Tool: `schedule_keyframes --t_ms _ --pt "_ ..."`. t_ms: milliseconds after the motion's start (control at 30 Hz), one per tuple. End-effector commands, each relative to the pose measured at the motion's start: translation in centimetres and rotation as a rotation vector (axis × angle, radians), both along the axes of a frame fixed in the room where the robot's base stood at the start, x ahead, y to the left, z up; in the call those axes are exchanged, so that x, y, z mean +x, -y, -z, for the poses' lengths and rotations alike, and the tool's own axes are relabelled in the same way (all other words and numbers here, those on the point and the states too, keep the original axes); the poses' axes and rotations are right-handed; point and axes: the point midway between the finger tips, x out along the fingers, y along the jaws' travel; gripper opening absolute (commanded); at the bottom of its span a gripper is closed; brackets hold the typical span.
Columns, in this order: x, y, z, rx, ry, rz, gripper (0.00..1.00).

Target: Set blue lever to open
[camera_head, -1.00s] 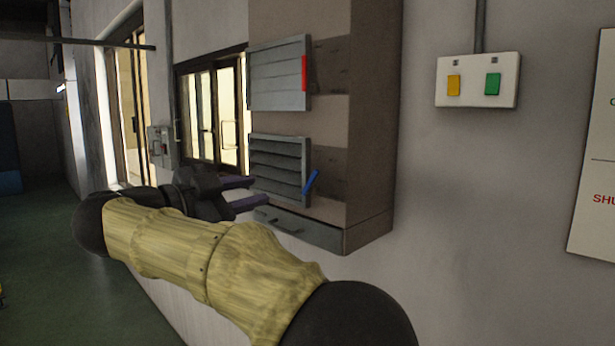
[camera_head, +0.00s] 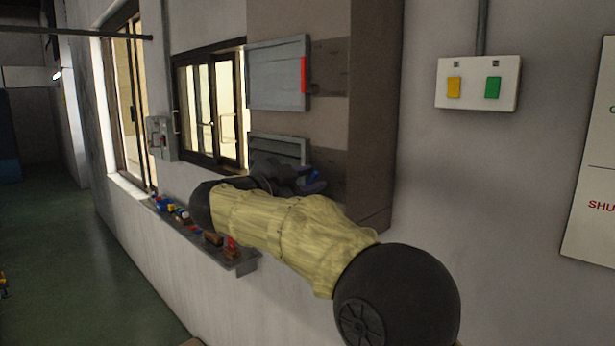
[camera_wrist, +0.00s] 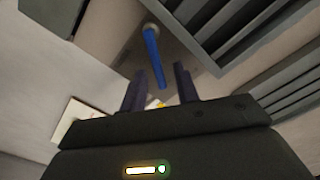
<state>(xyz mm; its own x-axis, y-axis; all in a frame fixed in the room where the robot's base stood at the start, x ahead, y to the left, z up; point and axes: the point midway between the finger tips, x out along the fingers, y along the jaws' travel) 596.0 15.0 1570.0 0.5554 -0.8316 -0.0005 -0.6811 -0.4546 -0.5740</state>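The blue lever (camera_head: 314,176) is on the right side of the lower grey louvred vent (camera_head: 275,148), mostly hidden behind my gripper in the head view. In the wrist view the blue lever (camera_wrist: 153,55) runs from a round pivot at the top down to between my fingers. My gripper (camera_wrist: 161,70) is open, with one dark finger on each side of the lever's lower end. I cannot tell whether either finger touches it. In the head view my gripper (camera_head: 310,186) is right in front of the lower vent.
The upper vent (camera_head: 277,75) has a red lever (camera_head: 304,75) on its right side. A ledge (camera_head: 243,265) with several small objects runs along the wall below the arm. A switch box (camera_head: 478,83) with yellow and green buttons is on the right wall. The drawer below the vents is hidden.

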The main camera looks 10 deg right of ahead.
Motion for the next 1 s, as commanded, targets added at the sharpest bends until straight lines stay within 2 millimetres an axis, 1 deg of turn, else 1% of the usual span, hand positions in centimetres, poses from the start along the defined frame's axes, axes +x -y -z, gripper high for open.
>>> schedule_keyframes --t_ms 167,200,333,367,700,1000 --pt "0.01 -0.02 0.05 0.000 0.000 0.000 0.31" --pt "0.01 -0.02 0.05 0.000 0.000 0.000 0.27" --pt "0.00 -0.04 0.05 0.000 0.000 0.000 0.01" --pt "0.00 -0.03 0.04 0.000 0.000 0.000 0.00" --pt "-0.07 -0.02 0.23 0.011 0.017 -0.001 0.00" --pt "-0.45 0.19 0.94 0.082 0.125 -0.002 0.00"
